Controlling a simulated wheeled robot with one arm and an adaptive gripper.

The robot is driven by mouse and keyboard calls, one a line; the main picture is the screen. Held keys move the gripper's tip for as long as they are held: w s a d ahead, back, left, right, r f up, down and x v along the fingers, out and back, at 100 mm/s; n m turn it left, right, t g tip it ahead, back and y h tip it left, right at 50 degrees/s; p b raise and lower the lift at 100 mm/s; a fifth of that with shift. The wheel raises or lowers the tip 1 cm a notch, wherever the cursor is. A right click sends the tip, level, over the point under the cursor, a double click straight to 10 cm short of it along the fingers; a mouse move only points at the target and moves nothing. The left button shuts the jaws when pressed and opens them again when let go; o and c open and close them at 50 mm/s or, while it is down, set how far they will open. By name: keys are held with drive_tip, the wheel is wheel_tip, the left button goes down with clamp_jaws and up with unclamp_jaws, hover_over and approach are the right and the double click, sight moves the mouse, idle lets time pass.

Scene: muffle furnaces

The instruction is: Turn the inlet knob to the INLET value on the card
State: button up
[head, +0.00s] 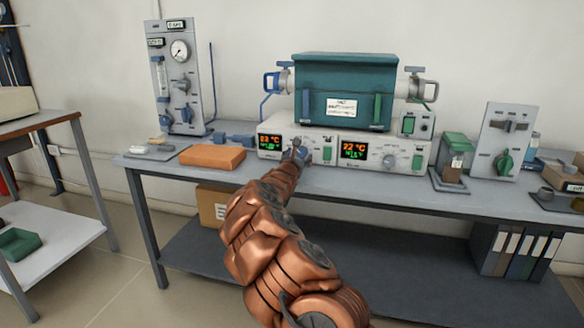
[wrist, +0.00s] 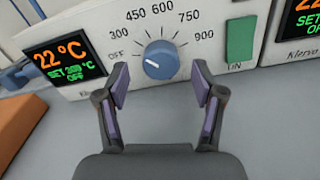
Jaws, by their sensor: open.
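A blue dial knob (wrist: 160,60) sits on the left white controller (head: 272,128), with a scale from OFF through 300 up to 900. Its white mark points left, near the OFF side. No inlet label is legible. The left display (wrist: 65,62) reads 22 °C, with a blurred set value and OFF below. My gripper (wrist: 160,80) is open, its two fingers apart, with the knob ahead of and between the tips, apparently untouched. In the head view my gripper (head: 298,152) covers most of that knob. A white card (head: 342,107) on the teal furnace (head: 345,75) is too small to read.
The right controller has its own display (head: 354,150), knob (head: 389,161) and green switch (head: 417,161). A green switch (wrist: 240,38) stands right of the near knob. An orange block (head: 212,157) lies to the left on the bench. A gauge panel (head: 180,75) stands behind it.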

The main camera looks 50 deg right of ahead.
drive_tip(key=shift+v, duration=1.15)
drive_tip(key=shift+s+a, duration=0.25)
drive_tip(key=shift+a, duration=0.4)
drive_tip(key=shift+v, duration=3.25)
